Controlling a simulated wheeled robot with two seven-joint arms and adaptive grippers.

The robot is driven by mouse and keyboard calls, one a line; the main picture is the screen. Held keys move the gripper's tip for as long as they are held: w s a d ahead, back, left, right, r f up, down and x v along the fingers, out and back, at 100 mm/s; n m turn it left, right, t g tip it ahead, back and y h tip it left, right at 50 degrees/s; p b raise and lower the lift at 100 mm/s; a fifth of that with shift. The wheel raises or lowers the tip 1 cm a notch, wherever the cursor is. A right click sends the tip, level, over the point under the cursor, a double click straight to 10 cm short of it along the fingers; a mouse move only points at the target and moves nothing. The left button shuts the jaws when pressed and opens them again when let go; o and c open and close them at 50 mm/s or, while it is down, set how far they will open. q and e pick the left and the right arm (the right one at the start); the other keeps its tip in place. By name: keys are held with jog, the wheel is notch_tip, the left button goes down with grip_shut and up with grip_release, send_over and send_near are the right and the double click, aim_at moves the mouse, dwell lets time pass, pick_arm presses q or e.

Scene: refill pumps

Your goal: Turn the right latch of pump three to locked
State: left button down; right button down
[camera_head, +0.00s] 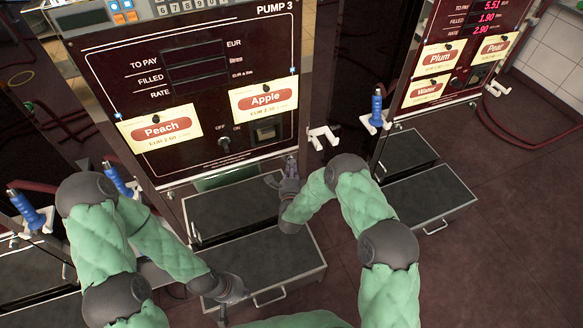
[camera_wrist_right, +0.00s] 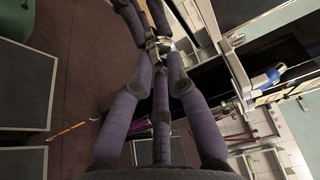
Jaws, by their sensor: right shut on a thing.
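Pump three (camera_head: 190,70) stands at the centre left of the head view, with its dark front panel carrying a Peach label and an Apple label. My right gripper (camera_head: 289,170) is at the lower right corner of this panel, where the right latch is mostly hidden behind the fingers. In the right wrist view my right gripper (camera_wrist_right: 158,45) has its fingers closed around a small shiny metal part, the right latch (camera_wrist_right: 163,43). Its locked or unlocked position cannot be told. My left gripper (camera_head: 224,308) hangs low over the step in front of the pump, away from the latches; its opening is unclear.
A dark step box (camera_head: 265,262) with a handle stands below the pump. A white nozzle holder (camera_head: 322,136) sticks out right of the panel, and a blue nozzle (camera_head: 376,108) hangs farther right. A second pump (camera_head: 462,50) stands at the right. Floor at the lower right is clear.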

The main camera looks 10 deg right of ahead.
jog(key=shift+d+r+m+g+y+b, duration=0.15)
jog(key=shift+m+g+y+b, duration=0.75)
jog(key=shift+m, duration=1.25)
jog(key=shift+r+m+g+y+b, duration=0.15)
jog(key=shift+m+g+y+b, duration=0.35)
jog(key=shift+m+y+b, duration=1.2)
jog(key=shift+d+r+m+g+y+b, duration=0.15)
jog(key=shift+m+g+y+b, duration=0.45)
jog(key=shift+m, duration=2.05)
jog(key=shift+a, duration=0.1)
jog(key=c, duration=1.5)
grip_release()
jog(key=shift+r, duration=0.15)
jog(key=v, duration=1.2)
jog(key=shift+a, duration=0.1)
